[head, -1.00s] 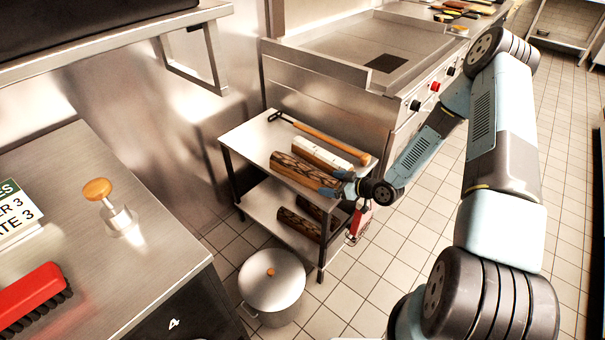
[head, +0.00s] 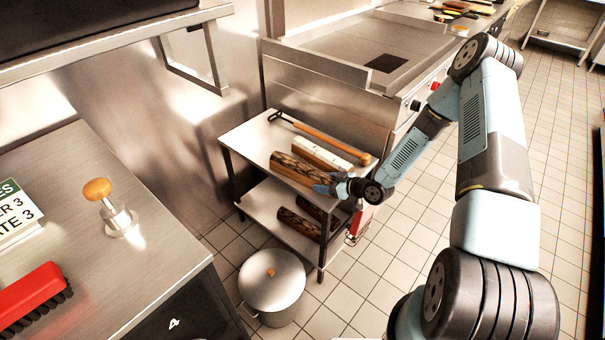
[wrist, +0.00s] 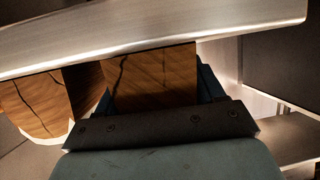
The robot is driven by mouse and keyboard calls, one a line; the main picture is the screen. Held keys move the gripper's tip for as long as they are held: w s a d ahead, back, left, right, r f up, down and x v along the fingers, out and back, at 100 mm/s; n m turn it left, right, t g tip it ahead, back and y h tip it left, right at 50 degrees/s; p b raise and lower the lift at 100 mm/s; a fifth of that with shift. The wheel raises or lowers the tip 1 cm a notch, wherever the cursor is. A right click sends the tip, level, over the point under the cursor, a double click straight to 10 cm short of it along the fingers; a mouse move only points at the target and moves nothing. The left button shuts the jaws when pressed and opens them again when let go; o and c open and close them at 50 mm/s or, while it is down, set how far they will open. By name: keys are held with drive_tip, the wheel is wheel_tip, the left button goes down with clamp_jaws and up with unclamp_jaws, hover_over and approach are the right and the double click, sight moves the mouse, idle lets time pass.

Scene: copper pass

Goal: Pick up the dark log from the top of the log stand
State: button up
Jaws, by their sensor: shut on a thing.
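The dark log (head: 296,168) lies lengthwise over the top shelf of the log stand (head: 248,135) in the head view. My gripper (head: 328,187) is at its near right end, shut on it. In the wrist view the cut brown end of the dark log (wrist: 150,78), with dark cracks, sits between my fingers, which are partly hidden. The metal shelf edge (wrist: 150,38) crosses above it in that picture. I cannot tell whether there is a gap between log and shelf.
A pale log (head: 318,153) lies just behind the dark one; its end shows in the wrist view (wrist: 38,105). A long wooden-handled tool (head: 325,138) lies behind that. More dark logs (head: 297,222) are on the lower shelf. A lidded pot (head: 272,285) stands on the floor in front.

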clamp_jaws()
drive_tip(key=shift+r, duration=0.2)
idle(0.4)
